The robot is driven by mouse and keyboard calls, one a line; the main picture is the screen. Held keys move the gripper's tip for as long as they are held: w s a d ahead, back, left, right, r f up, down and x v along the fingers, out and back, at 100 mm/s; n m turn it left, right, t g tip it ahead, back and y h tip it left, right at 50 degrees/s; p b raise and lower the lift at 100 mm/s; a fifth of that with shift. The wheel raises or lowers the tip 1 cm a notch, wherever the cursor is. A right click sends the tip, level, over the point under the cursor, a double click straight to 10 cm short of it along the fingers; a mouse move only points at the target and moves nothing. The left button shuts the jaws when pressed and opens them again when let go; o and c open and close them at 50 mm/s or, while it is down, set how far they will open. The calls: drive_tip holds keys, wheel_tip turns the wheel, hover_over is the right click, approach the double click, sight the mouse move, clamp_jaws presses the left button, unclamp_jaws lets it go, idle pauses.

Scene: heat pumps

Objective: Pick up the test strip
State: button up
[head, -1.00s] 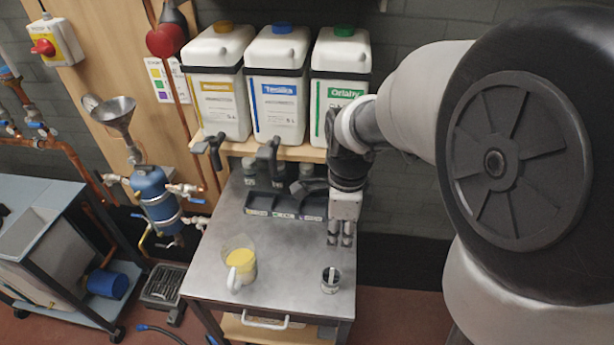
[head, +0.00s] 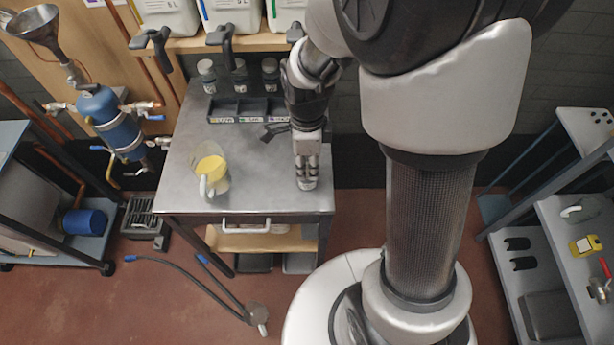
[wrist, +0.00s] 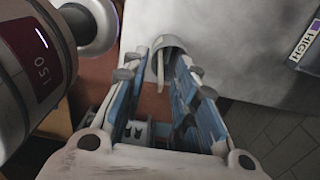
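The test strip (wrist: 160,72) is a thin pale strip standing in a small grey cup (wrist: 170,42) on the metal table. In the wrist view, the strip shows between the two fingers of my gripper (wrist: 167,68), which are spread apart. I cannot tell whether the fingers touch the cup. In the head view, my gripper (head: 307,183) points down over the table's front right corner, and the cup and strip are hidden behind it.
A jug of yellow liquid (head: 213,178) stands left of my gripper on the table (head: 255,190). A dark labelled tray (head: 250,118) and several small bottles (head: 239,76) are at the back. A dark object (head: 274,131) lies near the tray.

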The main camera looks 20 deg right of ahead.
drive_tip(key=shift+w+f, duration=0.1)
drive_tip(key=shift+f, duration=0.45)
drive_tip(key=shift+c, duration=0.3)
clamp_jaws()
drive_tip(key=shift+r, duration=0.1)
